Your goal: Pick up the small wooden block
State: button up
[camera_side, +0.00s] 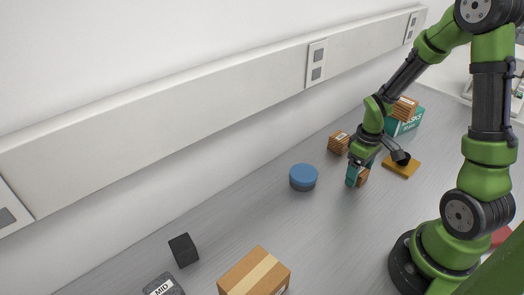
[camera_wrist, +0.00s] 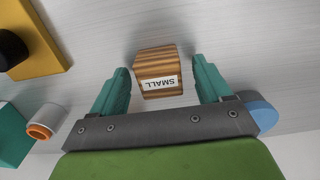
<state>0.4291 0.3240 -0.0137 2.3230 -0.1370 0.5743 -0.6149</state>
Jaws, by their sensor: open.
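The small wooden block (camera_wrist: 157,62), striped brown with a white "SMALL" label, sits between the two teal fingers of my gripper (camera_wrist: 160,74) in the wrist view. A gap shows on each side of it, and the gripper is open. In the side view, my gripper (camera_side: 356,176) is low over the grey table, and the block (camera_side: 363,177) is partly hidden behind its finger. Another striped wooden block (camera_side: 339,143) stands behind and to the left. A third striped block (camera_side: 405,108) rests on a teal box.
A blue round piece (camera_side: 303,177) is left of my gripper. A yellow pad (camera_side: 403,167) and the teal box (camera_side: 397,128) are to the right.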

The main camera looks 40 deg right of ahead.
jog(key=shift+f, duration=0.1)
jog(key=shift+c, duration=0.2)
jog(key=c, duration=1)
